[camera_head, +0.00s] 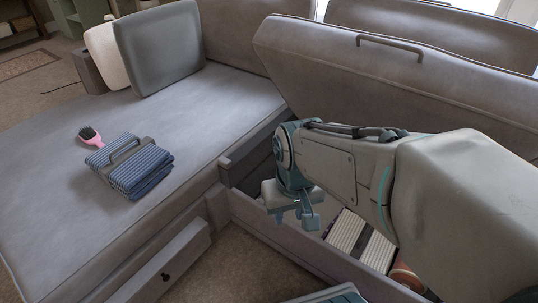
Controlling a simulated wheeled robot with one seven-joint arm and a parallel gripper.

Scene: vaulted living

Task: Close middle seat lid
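The middle seat lid (390,75) is a grey-brown upholstered panel with a bar handle (390,44) along its upper edge. It stands raised and tilted over an open storage box (270,226) in the sofa. My arm crosses in front of the lid and box. My gripper (306,214) hangs at the left front part of the box opening, apart from the handle. Its fingers are small and partly hidden, so I cannot tell their state. Inside the box are white ribbed items (347,232) and an orange-brown round thing (404,274), partly covered by my arm.
At left, the chaise seat (215,105) bears a folded blue striped cloth (130,165), a dark strap-like object on it, a pink brush (90,135) and cushions (160,48). A drawer (165,268) sticks out at the chaise's front. Carpet shows at front.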

